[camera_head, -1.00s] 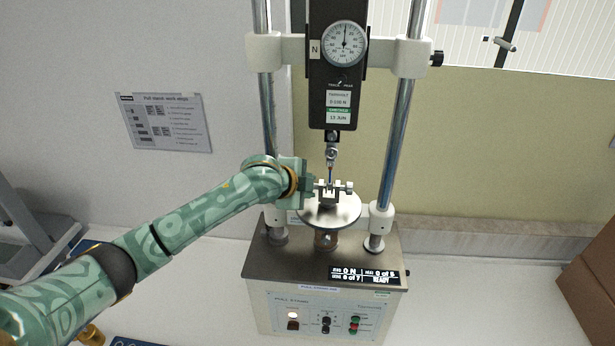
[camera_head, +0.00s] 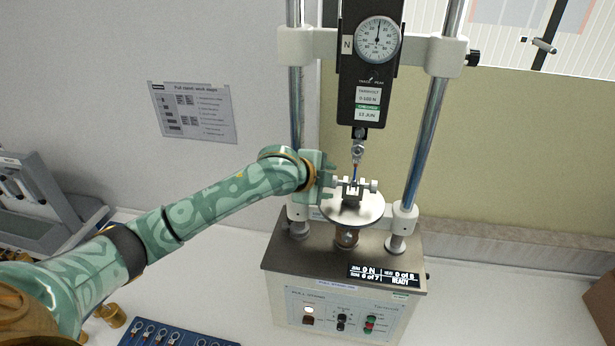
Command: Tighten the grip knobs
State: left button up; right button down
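A small metal clamp (camera_head: 353,192) sits on the round plate (camera_head: 366,212) of the pull tester. Its right grip knob (camera_head: 374,186) is in plain view. The left grip knob (camera_head: 337,183) is close to my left gripper (camera_head: 330,181) and partly hidden by it. My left gripper comes in level from the left, with its fingertips at or very near that knob; I cannot tell whether they touch or close on it. A thin specimen (camera_head: 354,173) runs from the clamp up to the hook (camera_head: 358,152) under the force gauge (camera_head: 371,60). My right gripper is not in view.
Two steel columns (camera_head: 427,130) flank the clamp. The base carries a display (camera_head: 384,274) reading 0 N and READY, above buttons. A blue tray (camera_head: 150,334) with several ring-ended parts lies at the lower left. A box (camera_head: 602,308) stands at the right edge.

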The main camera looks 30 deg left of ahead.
pick_arm(q)
jog(key=v, duration=1.3)
jog(key=shift+s+b, duration=0.15)
jog(key=shift+b, duration=0.2)
jog(key=shift+r, duration=0.1)
